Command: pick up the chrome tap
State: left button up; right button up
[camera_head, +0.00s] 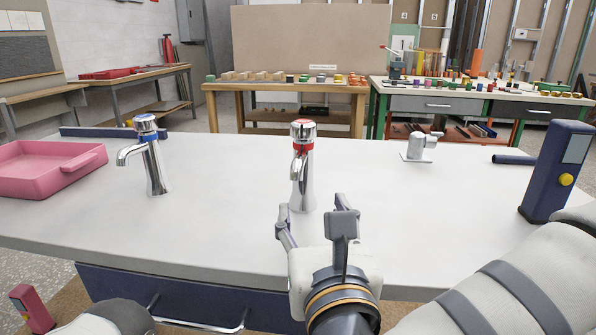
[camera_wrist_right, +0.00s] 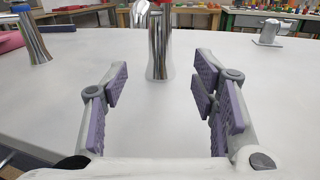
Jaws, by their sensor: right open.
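A chrome tap with a red ring and red-marked top (camera_head: 303,165) stands upright on the white worktop, near the middle of the head view. Its lower body (camera_wrist_right: 159,50) shows at the top centre of the right wrist view, its top cut off. A second chrome tap, with a blue ring (camera_head: 153,160), stands to the left; part of it shows in the wrist view (camera_wrist_right: 33,40). My right gripper (camera_head: 313,210) is open and empty in front of the red-ringed tap, its fingers (camera_wrist_right: 162,88) spread either side of the tap's line and short of it. My left gripper is out of view.
The white worktop (camera_head: 225,235) is clear between the taps. A pink tray (camera_head: 45,172) lies at the left. A grey fitting (camera_head: 418,147) stands back right, and a dark blue box with a yellow knob (camera_head: 556,170) stands at the right edge.

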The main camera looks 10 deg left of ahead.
aim_at(305, 184)
jog(key=x, duration=1.1)
jog(key=shift+w+f, duration=0.15)
jog(key=shift+w, duration=0.05)
grip_shut()
